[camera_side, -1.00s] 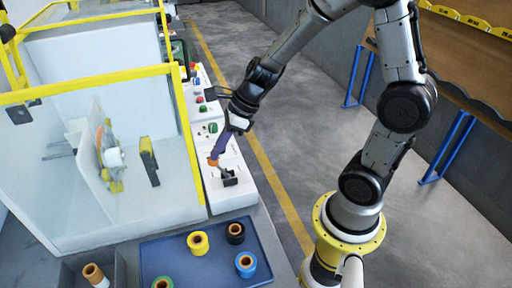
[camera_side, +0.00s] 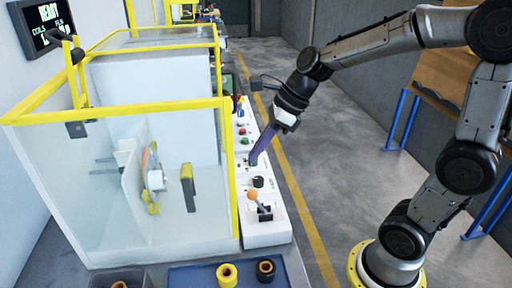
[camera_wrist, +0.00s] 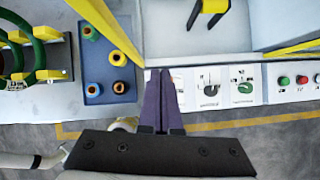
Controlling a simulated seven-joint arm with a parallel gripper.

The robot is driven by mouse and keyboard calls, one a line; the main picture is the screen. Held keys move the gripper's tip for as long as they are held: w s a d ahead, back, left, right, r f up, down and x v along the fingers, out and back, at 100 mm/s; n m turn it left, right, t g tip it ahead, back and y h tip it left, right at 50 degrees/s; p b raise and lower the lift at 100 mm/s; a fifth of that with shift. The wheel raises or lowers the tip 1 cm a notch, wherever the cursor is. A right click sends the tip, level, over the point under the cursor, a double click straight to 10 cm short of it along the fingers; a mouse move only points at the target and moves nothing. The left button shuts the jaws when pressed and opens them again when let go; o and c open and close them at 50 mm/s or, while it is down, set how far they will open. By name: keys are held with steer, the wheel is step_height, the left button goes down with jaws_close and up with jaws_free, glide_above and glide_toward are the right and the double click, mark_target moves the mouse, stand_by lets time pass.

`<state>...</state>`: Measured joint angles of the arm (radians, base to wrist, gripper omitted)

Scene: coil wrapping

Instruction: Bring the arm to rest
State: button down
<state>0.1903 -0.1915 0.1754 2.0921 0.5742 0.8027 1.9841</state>
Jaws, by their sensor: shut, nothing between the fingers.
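My gripper (camera_side: 259,150) is above the white control panel beside the machine, its purple fingers pointing down and to the left. In the wrist view the purple fingers (camera_wrist: 160,88) are together with nothing between them. The lever with an orange knob (camera_side: 253,196) stands on the near end of the panel, apart from the fingers. A black knob (camera_side: 258,182) sits between that lever and the gripper. In the wrist view, a black knob (camera_wrist: 211,90) and a green knob (camera_wrist: 244,87) show right of the fingers.
A yellow-framed clear enclosure (camera_side: 215,104) stands left of the panel. A blue tray (camera_side: 190,278) with spools of tape (camera_side: 227,274) is at the bottom. The grey floor (camera_side: 345,150) right of the panel is clear.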

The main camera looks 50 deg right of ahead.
steer(key=shift+a+r, duration=0.1)
steer(key=shift+r, duration=0.25)
steer(key=s+a+r+n+t+h, duration=0.1)
steer(key=s+a+r+n, duration=0.1)
steer(key=s+r+n, duration=0.4)
steer(key=s+d+f+n+h, duration=0.1)
steer(key=s+n, duration=0.4)
steer(key=n, duration=0.6)
steer(key=s+d+f+n+h, duration=0.1)
steer(key=s+d+f+n, duration=0.2)
steer(key=n, duration=0.9)
steer(key=shift+s+d+f+h, duration=0.35)
steer(key=shift+s+f, duration=0.45)
steer(key=shift+s, duration=0.95)
steer(key=shift+a, duration=0.1)
